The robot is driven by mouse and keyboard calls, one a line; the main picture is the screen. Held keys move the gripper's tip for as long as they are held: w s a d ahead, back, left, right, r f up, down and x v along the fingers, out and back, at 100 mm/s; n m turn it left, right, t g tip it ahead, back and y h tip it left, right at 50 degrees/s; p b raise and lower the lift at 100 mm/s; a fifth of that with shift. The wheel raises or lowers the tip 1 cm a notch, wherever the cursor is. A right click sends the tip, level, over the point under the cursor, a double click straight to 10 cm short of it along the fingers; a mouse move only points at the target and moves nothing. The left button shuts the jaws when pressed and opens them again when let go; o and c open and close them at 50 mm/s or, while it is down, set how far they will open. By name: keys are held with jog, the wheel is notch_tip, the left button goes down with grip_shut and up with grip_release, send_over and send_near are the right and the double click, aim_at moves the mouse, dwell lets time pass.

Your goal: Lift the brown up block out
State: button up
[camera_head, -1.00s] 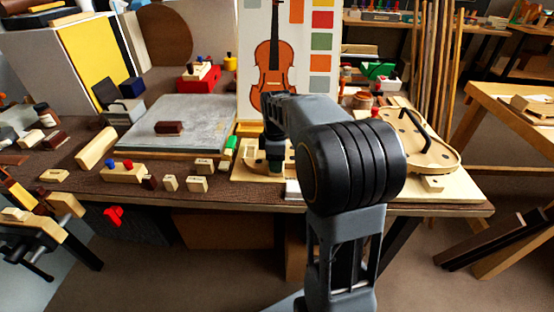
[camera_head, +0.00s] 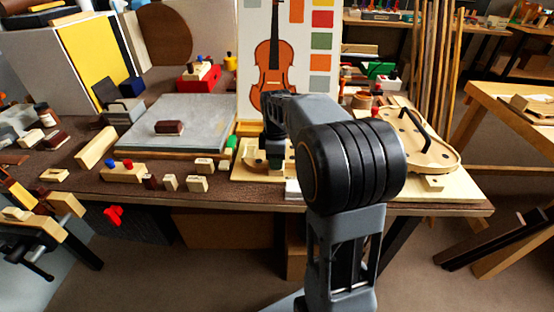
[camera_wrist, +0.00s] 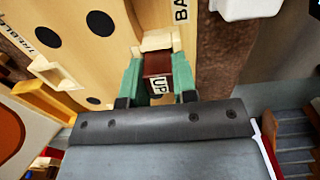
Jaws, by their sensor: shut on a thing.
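The brown block (camera_wrist: 158,64) carries a white label reading UP. In the wrist view it sits between the two green fingers of my gripper (camera_wrist: 158,76), which are shut on it. A cream wooden piece (camera_wrist: 157,41) lies just beyond the block; I cannot tell whether they touch. Under and around them is a pale wooden board (camera_wrist: 120,62) with dark round holes and partly visible lettering. In the head view my gripper (camera_head: 274,158) is low over the board at the bench's middle, and my arm hides much of it; the block cannot be made out there.
A violin-shaped board (camera_head: 437,157) with a black handle lies to the right. Several small cream and brown blocks lie left of my gripper, before a grey slab (camera_head: 165,133). A violin picture (camera_head: 275,68) stands behind. The bench's front edge (camera_head: 245,207) is close.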

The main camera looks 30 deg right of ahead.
jog(key=shift+r+p, duration=0.75)
jog(key=shift+p, duration=0.05)
dwell(0.9)
jog(key=shift+r+p, duration=2.35)
jog(key=shift+r, duration=0.15)
notch_tip(320, 180, up, 7)
jog(key=p, duration=0.6)
